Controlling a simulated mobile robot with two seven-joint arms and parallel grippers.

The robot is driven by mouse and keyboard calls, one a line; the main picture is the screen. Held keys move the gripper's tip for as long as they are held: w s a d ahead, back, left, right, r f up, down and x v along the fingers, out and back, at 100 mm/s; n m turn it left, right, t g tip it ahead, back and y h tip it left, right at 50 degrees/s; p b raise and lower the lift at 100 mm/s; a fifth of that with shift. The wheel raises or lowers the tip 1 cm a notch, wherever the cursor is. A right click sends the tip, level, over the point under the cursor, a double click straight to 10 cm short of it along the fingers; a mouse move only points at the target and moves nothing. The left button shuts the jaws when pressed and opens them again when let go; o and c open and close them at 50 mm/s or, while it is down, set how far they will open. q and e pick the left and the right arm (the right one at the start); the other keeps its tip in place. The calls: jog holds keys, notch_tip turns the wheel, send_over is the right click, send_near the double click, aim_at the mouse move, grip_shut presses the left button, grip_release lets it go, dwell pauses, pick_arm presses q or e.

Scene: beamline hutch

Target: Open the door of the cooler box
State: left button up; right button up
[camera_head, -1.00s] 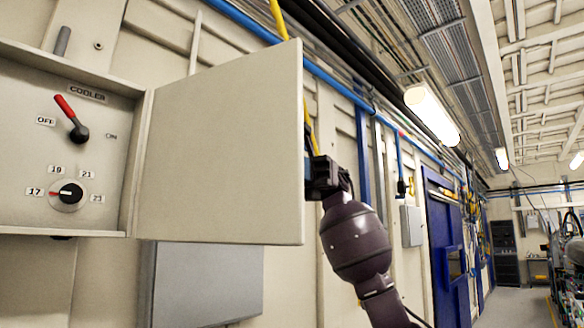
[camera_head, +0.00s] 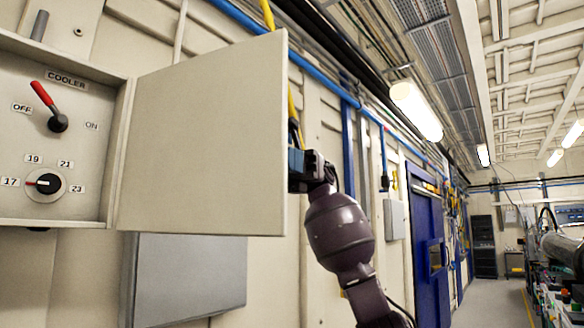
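The cooler box (camera_head: 112,150) is on the wall at the left. Its beige door (camera_head: 205,140) stands wide open, swung out to the right on its left-hand hinge side. Inside, a panel marked COOLER shows a red-handled switch lever (camera_head: 48,105) tilted toward OFF and a black dial (camera_head: 47,186) pointing near 17. My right gripper (camera_head: 297,168) is at the door's free right edge, partly hidden by the door. Its fingers cannot be made out, so I cannot tell whether it grips the edge. My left gripper is not in view.
A grey box (camera_head: 190,275) is on the wall below the door. Blue and yellow pipes run along the wall above. A blue door (camera_head: 428,240) is further down the wall, with clear floor (camera_head: 470,300) along the aisle. Equipment (camera_head: 565,260) stands at the right.

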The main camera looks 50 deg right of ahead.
jog(key=w+d, duration=0.1)
jog(key=d, duration=0.8)
jog(key=shift+w, duration=0.2)
jog(key=shift+d, duration=0.1)
